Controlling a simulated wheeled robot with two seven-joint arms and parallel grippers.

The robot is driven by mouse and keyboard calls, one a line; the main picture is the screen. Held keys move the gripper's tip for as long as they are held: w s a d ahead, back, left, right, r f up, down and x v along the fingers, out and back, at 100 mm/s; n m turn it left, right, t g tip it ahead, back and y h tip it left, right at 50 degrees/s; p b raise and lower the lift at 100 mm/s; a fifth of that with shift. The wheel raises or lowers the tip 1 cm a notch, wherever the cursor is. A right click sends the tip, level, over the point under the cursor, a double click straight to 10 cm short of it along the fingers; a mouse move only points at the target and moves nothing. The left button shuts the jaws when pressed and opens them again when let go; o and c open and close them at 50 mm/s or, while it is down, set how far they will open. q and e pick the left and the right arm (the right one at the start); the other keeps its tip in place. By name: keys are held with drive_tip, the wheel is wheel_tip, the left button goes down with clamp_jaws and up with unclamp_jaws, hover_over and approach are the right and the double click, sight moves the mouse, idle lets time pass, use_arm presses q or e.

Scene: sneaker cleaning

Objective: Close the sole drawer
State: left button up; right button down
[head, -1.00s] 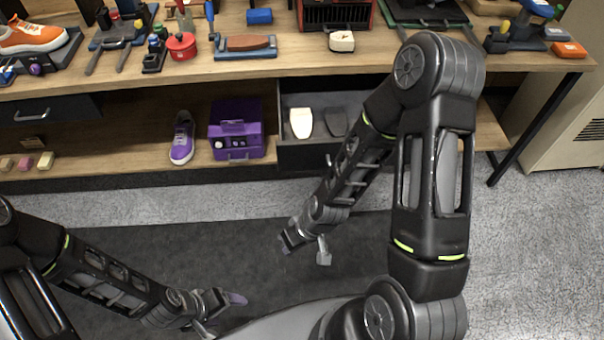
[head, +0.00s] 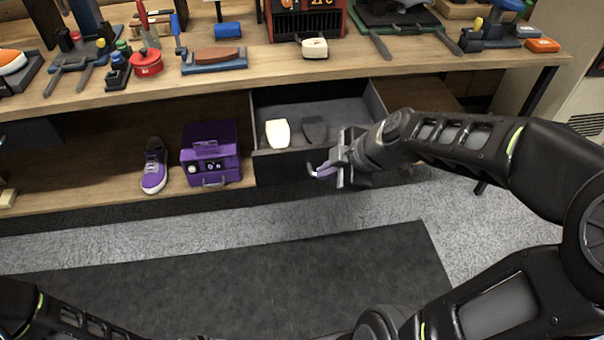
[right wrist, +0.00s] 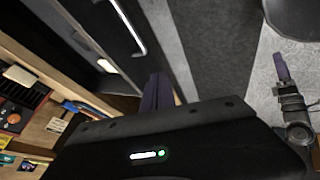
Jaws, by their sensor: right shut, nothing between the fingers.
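The sole drawer (head: 290,163) stands open under the workbench in the head view. Inside it lie a cream sole (head: 278,133) and a dark grey sole (head: 314,130). My right gripper (head: 324,171) is shut and empty, close to the right part of the drawer's front. It hides part of that front, and I cannot tell whether it touches it. In the right wrist view, its purple fingers (right wrist: 157,94) are together beside a dark front with a pale bar handle (right wrist: 130,28). My left gripper (right wrist: 281,67) shows at the right of that view; its jaw opening is unclear.
A purple box (head: 211,157) and a purple sneaker (head: 154,168) stand on the lower shelf, left of the drawer. Tools, a red pot (head: 146,63) and other items crowd the workbench top (head: 300,62). The dark floor mat (head: 240,285) in front is clear.

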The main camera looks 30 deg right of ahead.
idle(0.3)
approach(293, 172)
drive_tip(key=x, duration=0.4)
drive_tip(key=shift+s+a+f, duration=0.2)
drive_tip(key=shift+a+f, duration=0.05)
drive_tip(key=shift+a, duration=0.05)
use_arm(q)
drive_tip(key=shift+r, duration=0.15)
use_arm(e)
drive_tip(key=shift+w+d+f, duration=0.1)
drive_tip(key=shift+w+d, duration=0.05)
drive_tip(key=shift+w, duration=0.25)
